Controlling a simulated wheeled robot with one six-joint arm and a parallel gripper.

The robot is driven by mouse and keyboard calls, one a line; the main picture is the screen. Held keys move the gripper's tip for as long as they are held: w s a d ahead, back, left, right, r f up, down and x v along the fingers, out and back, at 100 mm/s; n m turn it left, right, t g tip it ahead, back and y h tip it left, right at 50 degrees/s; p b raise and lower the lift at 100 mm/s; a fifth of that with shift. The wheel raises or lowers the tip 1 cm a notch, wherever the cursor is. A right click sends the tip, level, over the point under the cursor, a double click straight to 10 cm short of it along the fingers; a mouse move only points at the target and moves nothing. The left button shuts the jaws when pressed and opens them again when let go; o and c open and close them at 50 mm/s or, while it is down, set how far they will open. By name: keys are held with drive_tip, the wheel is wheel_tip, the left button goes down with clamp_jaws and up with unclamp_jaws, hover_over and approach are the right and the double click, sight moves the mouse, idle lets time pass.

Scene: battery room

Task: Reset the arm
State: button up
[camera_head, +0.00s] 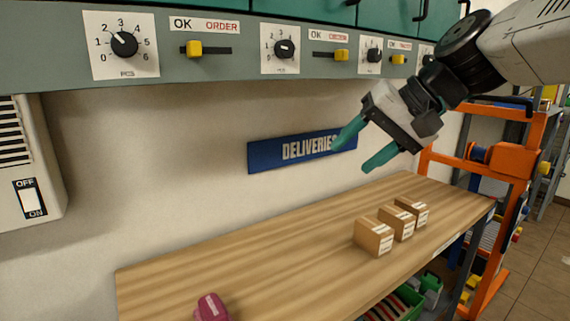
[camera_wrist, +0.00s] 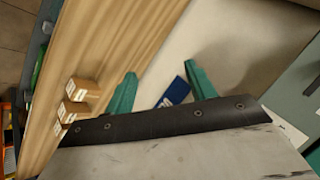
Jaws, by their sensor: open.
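My gripper (camera_head: 358,148) hangs from the upper right in the head view, above the far part of the wooden table. Its two teal fingers are apart and nothing is between them. In the wrist view the fingers (camera_wrist: 160,88) also stand apart, with the wall and table edge behind. Part of the left finger overlaps the right end of the blue DELIVERIES sign (camera_head: 290,151) in the head view. My arm reaches in from the upper right corner.
Several small boxes, such as the nearest cardboard box (camera_head: 374,238), stand on the wooden table (camera_head: 230,263). A magenta object (camera_head: 211,307) lies at its front left. A grey panel with dials (camera_head: 225,62) hangs above. An orange rack (camera_head: 505,190) stands right. The table's middle is clear.

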drive_tip(key=s+d+f+g+h, duration=0.1)
drive_tip(key=s+d+f+h, duration=0.2)
drive_tip(key=s+d+f, duration=0.4)
drive_tip(key=s+d+f+g+h, duration=0.2)
drive_tip(key=s+d+f+h, duration=0.2)
drive_tip(key=s+d+f, duration=0.3)
drive_tip(key=s+f, duration=0.3)
drive_tip(key=s, duration=0.4)
drive_tip(key=shift+f, duration=0.1)
idle(0.5)
